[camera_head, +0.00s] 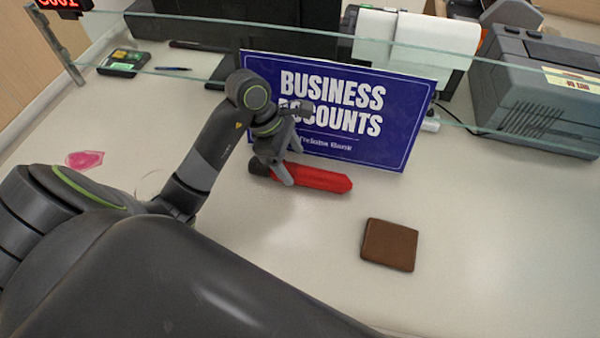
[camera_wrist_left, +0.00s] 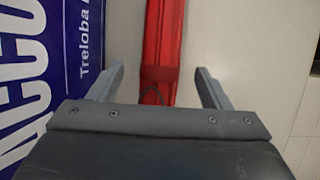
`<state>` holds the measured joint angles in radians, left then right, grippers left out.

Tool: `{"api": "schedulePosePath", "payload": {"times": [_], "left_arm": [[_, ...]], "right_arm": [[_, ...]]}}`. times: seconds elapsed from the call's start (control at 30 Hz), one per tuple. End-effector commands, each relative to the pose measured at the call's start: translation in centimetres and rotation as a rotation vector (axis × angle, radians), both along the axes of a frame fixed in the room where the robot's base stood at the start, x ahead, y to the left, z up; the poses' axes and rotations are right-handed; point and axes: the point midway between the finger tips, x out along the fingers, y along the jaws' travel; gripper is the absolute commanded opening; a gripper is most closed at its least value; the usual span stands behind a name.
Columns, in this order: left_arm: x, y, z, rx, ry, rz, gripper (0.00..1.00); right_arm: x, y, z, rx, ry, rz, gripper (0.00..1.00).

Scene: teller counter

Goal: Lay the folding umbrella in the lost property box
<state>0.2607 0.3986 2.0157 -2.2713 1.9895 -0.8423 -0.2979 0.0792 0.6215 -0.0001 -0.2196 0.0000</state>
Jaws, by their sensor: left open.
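The folding umbrella (camera_head: 320,179) is red with a dark handle end and lies on the counter in front of the blue sign. My left gripper (camera_head: 287,163) is open over its handle end and partly hides it. In the left wrist view, the red umbrella (camera_wrist_left: 164,45) runs lengthwise between the two open fingers (camera_wrist_left: 160,82), with a gap on each side. A dark strap loop shows near the gripper's palm. I cannot tell how high the fingertips are above the counter. The lost property box is not in view. My right gripper is not in view.
The blue Business Accounts sign (camera_head: 385,95) stands close behind the umbrella. A brown wallet (camera_head: 389,245) lies to the right front. A pink item (camera_head: 85,159) lies at left. A glass screen edge (camera_head: 190,65) crosses the back.

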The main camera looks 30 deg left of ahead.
Motion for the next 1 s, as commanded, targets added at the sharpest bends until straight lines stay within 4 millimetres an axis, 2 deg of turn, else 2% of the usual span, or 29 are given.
{"api": "schedulePosePath", "payload": {"times": [0.13, 0.3, 0.57, 1.0], "left_arm": [[0.0, -0.9, -1.9, -0.006, 0.005, 0.0, 0.71], [0.3, -1.5, -3.8, -0.003, 0.003, 0.001, 0.71], [0.3, -1.6, -4.1, -0.001, -0.001, -0.001, 0.71], [0.4, -1.5, -4.1, -0.001, -0.001, -0.001, 0.15]], "right_arm": [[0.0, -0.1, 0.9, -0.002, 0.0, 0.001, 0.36], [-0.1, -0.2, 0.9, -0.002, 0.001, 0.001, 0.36], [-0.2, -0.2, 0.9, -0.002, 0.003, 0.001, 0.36], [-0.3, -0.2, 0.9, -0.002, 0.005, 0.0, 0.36]]}}
